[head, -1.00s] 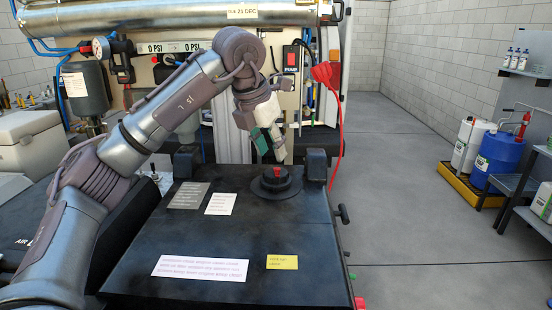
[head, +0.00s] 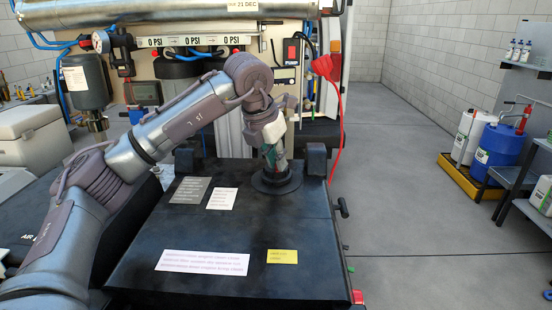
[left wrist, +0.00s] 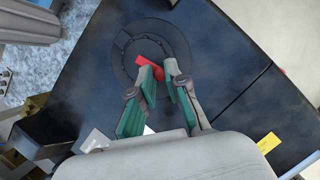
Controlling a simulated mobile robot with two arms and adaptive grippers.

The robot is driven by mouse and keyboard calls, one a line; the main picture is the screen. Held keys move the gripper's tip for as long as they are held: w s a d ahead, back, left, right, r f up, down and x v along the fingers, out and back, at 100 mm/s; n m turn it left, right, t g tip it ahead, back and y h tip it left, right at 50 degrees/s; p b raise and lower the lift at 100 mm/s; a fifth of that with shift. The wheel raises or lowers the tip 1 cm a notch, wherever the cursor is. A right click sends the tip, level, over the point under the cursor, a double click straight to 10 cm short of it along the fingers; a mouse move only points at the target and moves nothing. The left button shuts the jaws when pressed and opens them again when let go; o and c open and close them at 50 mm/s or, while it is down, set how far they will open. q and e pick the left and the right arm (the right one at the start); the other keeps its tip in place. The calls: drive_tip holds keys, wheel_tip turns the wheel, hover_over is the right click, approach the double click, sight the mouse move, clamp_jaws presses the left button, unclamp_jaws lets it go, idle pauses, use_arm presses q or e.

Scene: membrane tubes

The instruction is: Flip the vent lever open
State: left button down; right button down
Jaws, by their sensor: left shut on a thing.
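The vent lever (left wrist: 151,61) is a small red bar on top of a round black vent fitting (left wrist: 123,66), seen in the left wrist view. In the head view the vent fitting (head: 275,189) stands near the far edge of the black lid, and its lever is hidden by the gripper. My left gripper (head: 271,168) comes down over the fitting from above. In the left wrist view its green-padded fingers (left wrist: 164,70) are shut on the red lever, with part of the lever showing beside the fingertips. My right gripper is in neither view.
The black lid (head: 220,225) carries several paper labels, including a yellow label (head: 282,257). Two black blocks stand at its far edge, close to the fitting. A red hose (head: 338,130) hangs just beyond, to the right.

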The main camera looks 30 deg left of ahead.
use_arm(q)
drive_tip(key=shift+a+m+h, duration=0.3)
drive_tip(key=shift+m+h, duration=0.2)
drive_tip(key=shift+m, duration=0.6)
drive_tip(key=c, duration=1.2)
unclamp_jaws()
drive_tip(key=shift+s, duration=0.1)
drive_tip(key=v, duration=1.2)
drive_tip(key=shift+r, duration=0.1)
